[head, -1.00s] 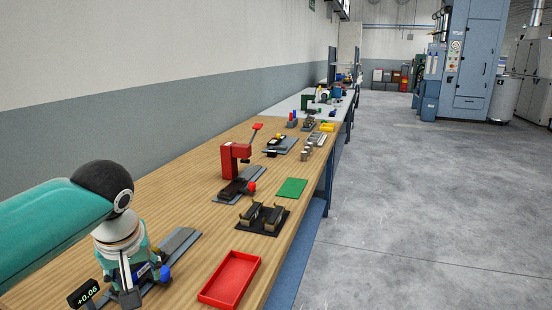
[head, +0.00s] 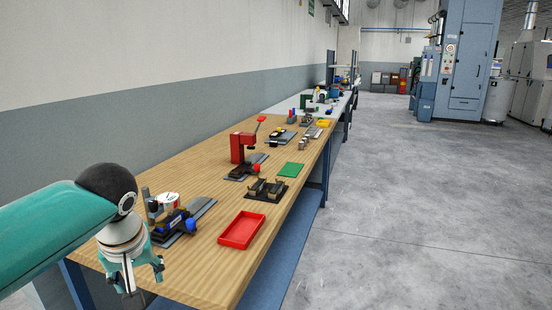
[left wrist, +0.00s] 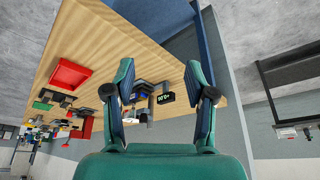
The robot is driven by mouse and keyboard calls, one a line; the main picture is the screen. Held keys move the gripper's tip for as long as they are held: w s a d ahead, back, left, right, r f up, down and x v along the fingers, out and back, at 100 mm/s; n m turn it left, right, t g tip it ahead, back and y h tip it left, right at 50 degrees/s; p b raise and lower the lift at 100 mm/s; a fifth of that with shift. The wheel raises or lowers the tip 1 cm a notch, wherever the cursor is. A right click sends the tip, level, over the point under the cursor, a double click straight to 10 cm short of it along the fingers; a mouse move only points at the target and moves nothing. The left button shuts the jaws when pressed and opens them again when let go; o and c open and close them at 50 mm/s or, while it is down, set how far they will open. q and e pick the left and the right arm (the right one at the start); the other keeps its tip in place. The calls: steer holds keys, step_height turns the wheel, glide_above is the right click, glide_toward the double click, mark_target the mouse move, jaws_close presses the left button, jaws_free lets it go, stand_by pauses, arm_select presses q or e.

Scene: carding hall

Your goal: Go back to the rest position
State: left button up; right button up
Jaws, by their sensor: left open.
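My left gripper (head: 138,282) hangs at the near left end of the wooden bench (head: 215,272) in the head view, with nothing in it. In the left wrist view its two fingers (left wrist: 163,85) are spread apart. Between them, farther off, a small black display (left wrist: 166,98) and a blue device (left wrist: 150,92) show on the bench. My right gripper is in neither view.
A red tray (head: 242,230) lies near the bench's front edge. A grey-and-blue device (head: 175,215), a red press (head: 243,145), a green mat (head: 291,170) and a black fixture (head: 266,190) stand along the bench. The concrete floor (head: 420,220) to the right is clear.

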arm_select(q)
steer(key=s+f+g+p, duration=0.3)
steer(key=f, duration=0.7)
steer(key=s+f+g+p, duration=0.3)
steer(key=f, duration=0.7)
steer(key=s+d+f+m+g+h+p, duration=0.1)
steer(key=s+d+f+h+p, duration=0.15)
steer(key=s+d+f, duration=0.5)
steer(key=s+d+f+m+h+p, duration=0.15)
steer(key=s+d+f+h, duration=0.3)
steer(key=s+f, duration=0.6)
steer(key=w+t, duration=0.1)
steer(key=w, duration=0.1)
steer(key=w+m+t+y, duration=0.1)
steer(key=t, duration=0.1)
steer(key=shift+w+r+t, duration=0.2)
steer(key=shift+w+t, duration=0.1)
steer(key=shift+w, duration=0.1)
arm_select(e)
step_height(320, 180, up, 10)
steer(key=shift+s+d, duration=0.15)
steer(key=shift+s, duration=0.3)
